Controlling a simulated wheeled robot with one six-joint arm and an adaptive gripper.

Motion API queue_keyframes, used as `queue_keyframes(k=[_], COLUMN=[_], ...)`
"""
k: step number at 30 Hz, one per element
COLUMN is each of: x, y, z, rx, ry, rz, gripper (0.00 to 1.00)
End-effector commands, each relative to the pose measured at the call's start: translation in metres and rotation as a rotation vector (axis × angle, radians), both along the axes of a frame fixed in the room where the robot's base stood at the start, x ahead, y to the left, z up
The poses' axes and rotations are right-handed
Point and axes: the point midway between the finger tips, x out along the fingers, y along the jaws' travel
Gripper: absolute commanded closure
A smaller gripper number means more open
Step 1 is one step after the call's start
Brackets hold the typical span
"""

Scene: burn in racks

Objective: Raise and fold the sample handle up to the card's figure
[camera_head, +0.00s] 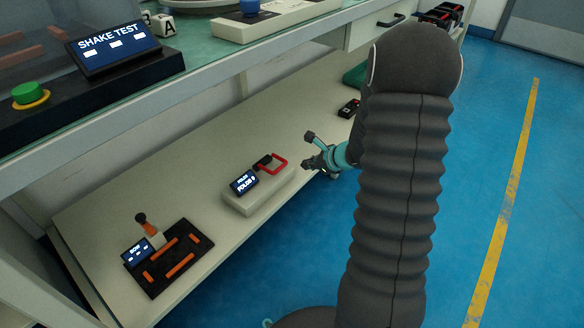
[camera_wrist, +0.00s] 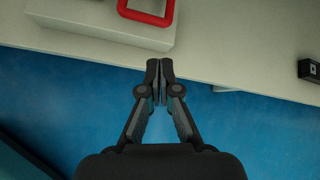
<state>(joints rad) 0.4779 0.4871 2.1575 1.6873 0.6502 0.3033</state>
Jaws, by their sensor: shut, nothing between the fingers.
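The sample handle is a red loop (camera_head: 276,163) on a white box (camera_head: 262,194) on the lower shelf; it also shows at the top of the wrist view (camera_wrist: 146,10). A small display reading "FOLDS 0" (camera_head: 244,182) stands on the box, with a black block (camera_head: 263,163) next to the loop. My gripper (camera_head: 308,153) is to the right of the box, apart from the loop. In the wrist view my gripper (camera_wrist: 159,68) is shut and empty, its tips near the shelf's front edge. I cannot make out a card with a figure.
A black board with orange bars and a lever (camera_head: 176,262) lies at the shelf's left. A small black device (camera_head: 349,108) lies farther right. The upper bench holds a SHAKE TEST display (camera_head: 113,47) and a green button (camera_head: 28,93). Blue floor is clear on the right.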

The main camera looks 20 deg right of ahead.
Motion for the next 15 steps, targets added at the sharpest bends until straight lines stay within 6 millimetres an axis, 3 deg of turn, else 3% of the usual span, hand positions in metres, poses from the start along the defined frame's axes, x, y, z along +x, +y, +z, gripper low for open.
queue_keyframes(k=[7, 15], x=[0.009, 0.039], y=[0.000, 0.014], z=[-0.008, -0.038], rx=[0.030, 0.030], ry=[0.016, 0.016], rz=[-0.060, -0.057], gripper=[1.00, 1.00])
